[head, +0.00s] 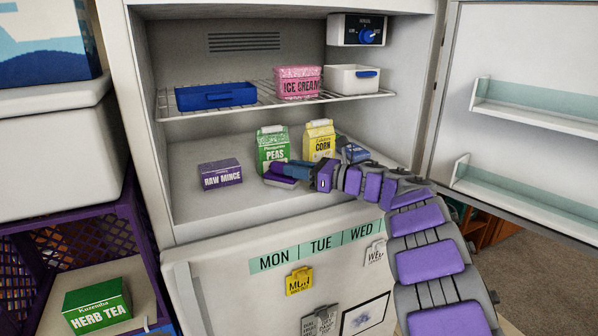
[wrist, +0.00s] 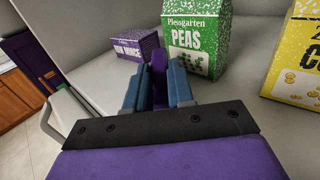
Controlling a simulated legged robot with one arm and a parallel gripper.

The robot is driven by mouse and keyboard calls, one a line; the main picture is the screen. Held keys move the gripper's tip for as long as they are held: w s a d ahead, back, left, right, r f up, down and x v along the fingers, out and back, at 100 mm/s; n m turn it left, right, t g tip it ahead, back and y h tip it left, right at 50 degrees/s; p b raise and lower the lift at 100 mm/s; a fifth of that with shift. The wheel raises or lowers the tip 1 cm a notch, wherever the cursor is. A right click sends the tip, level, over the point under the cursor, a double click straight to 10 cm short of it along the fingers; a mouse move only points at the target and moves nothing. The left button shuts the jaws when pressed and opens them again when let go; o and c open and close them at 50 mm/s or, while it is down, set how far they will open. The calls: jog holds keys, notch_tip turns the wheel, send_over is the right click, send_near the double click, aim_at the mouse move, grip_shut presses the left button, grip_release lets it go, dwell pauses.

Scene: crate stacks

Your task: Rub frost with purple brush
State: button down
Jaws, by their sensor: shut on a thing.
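My gripper (head: 291,168) reaches into the open freezer compartment from the right, low over its floor. It also shows in the wrist view (wrist: 158,88), with its blue fingers shut on a purple handle, the purple brush (wrist: 158,70). In the head view the purple brush (head: 281,181) is at the fingertips, in front of the peas carton. Its bristles are hidden, and I cannot tell whether it touches the floor. I cannot clearly make out any frost on the pale freezer surfaces.
The green peas carton (head: 272,148) and yellow corn carton (head: 319,141) stand behind the gripper. The raw mince box (head: 220,174) is to the left; a blue package (head: 354,153) is to the right. A wire shelf (head: 270,106) holds containers above. The door (head: 520,120) stands open at right.

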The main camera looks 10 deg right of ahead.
jog(key=shift+s+a, duration=0.2)
jog(key=shift+a, duration=0.3)
jog(key=shift+s+a, duration=0.15)
jog(key=shift+a, duration=0.3)
jog(key=shift+s+d+f, duration=0.1)
jog(key=shift+s+d, duration=0.15)
jog(key=shift+s, duration=0.45)
jog(key=shift+s+d, duration=0.2)
jog(key=shift+s, duration=0.45)
jog(key=shift+s+d+f, duration=0.1)
jog(key=shift+s+d, duration=0.15)
jog(key=shift+s, duration=0.45)
jog(key=shift+s+d+r, duration=0.1)
jog(key=shift+s+d, duration=0.15)
jog(key=shift+s, duration=0.5)
jog(key=shift+s+d+r, duration=0.1)
jog(key=shift+s+d, duration=0.15)
jog(key=shift+s, duration=0.45)
jog(key=shift+s+a, duration=0.35)
jog(key=shift+a, duration=0.5)
jog(key=shift+w+a, duration=0.35)
jog(key=shift+w, duration=0.35)
jog(key=shift+w+a+f, duration=0.1)
jog(key=shift+w+a, duration=0.15)
jog(key=shift+w, duration=0.7)
jog(key=shift+w+a, duration=0.3)
jog(key=shift+w, duration=0.7)
jog(key=shift+w+a+f, duration=0.1)
jog(key=shift+w+a, duration=0.15)
jog(key=shift+w, duration=0.7)
